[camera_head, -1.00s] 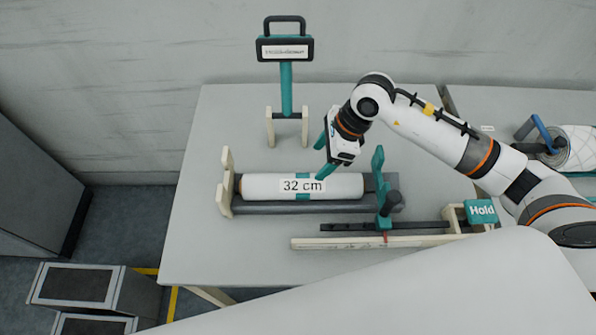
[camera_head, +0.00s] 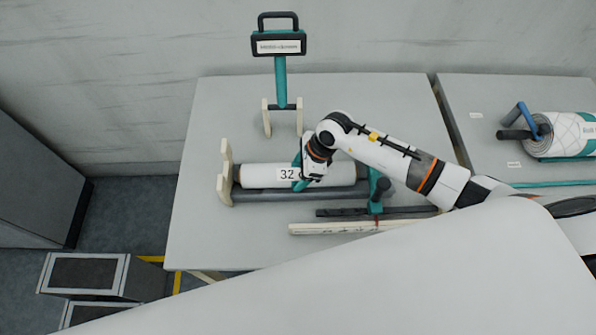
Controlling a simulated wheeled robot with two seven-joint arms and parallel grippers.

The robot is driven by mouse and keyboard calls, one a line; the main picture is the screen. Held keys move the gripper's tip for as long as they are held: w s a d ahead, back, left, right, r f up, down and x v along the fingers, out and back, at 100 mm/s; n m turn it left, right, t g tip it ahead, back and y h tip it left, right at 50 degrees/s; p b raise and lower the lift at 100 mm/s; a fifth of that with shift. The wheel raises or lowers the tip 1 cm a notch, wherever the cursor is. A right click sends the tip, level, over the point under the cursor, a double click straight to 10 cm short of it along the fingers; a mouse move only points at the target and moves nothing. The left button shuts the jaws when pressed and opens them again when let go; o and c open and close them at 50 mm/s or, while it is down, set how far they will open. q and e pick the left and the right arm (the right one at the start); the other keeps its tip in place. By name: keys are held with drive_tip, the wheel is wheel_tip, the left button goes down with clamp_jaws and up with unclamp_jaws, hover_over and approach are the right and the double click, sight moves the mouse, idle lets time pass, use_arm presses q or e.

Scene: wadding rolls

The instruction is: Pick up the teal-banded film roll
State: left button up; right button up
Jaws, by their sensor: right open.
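The film roll (camera_head: 258,175) is white, with a label on which "32" can be read. It lies sideways in a low stand (camera_head: 224,178) on the grey table. Its teal band is mostly covered by my right gripper (camera_head: 303,183). That gripper is open, pointing down at the middle of the roll, with a teal finger in front of the label. I cannot tell whether the fingers touch the roll. My left gripper is not in view.
A teal post with a sign (camera_head: 278,45) stands behind the roll. A teal upright with a black knob (camera_head: 381,188) and rails (camera_head: 340,228) are at the right and front. Another wrapped roll (camera_head: 563,135) lies on the right table. Table at left is clear.

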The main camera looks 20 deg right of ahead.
drive_tip(key=c, duration=1.1)
drive_tip(key=shift+w+r, duration=0.1)
drive_tip(key=shift+r, duration=0.05)
drive_tip(key=shift+c, duration=0.6)
